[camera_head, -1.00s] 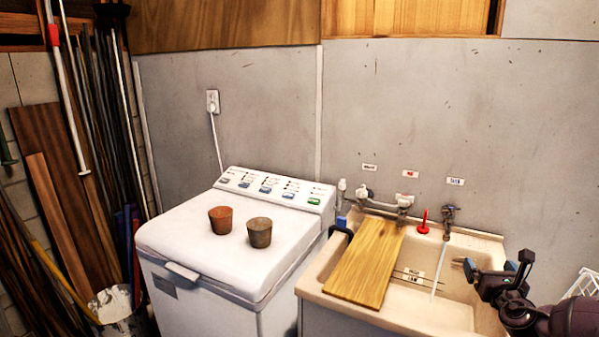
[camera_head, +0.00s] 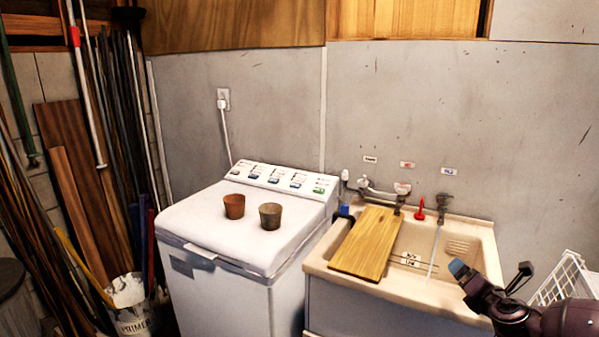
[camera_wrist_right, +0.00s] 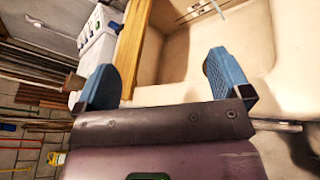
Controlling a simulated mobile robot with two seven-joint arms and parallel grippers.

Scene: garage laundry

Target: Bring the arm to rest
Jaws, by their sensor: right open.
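My right arm comes in at the lower right of the head view. Its gripper (camera_head: 460,270) shows a blue fingertip in front of the sink's right side. In the right wrist view the two blue fingers (camera_wrist_right: 165,80) stand wide apart with nothing between them. The sink (camera_head: 478,232) is beige, with a wooden board (camera_head: 366,243) lying across its left part. In the wrist view the basin and the board's edge show beyond the fingers. My left gripper is not in view.
A white washing machine (camera_head: 230,262) stands left of the sink, with a reddish pot (camera_head: 234,206) and a brown pot (camera_head: 270,216) on its lid. A thin water stream runs from the tap (camera_head: 443,205). A white wire basket (camera_head: 568,280) is at the right. Poles and a bucket (camera_head: 130,300) stand left.

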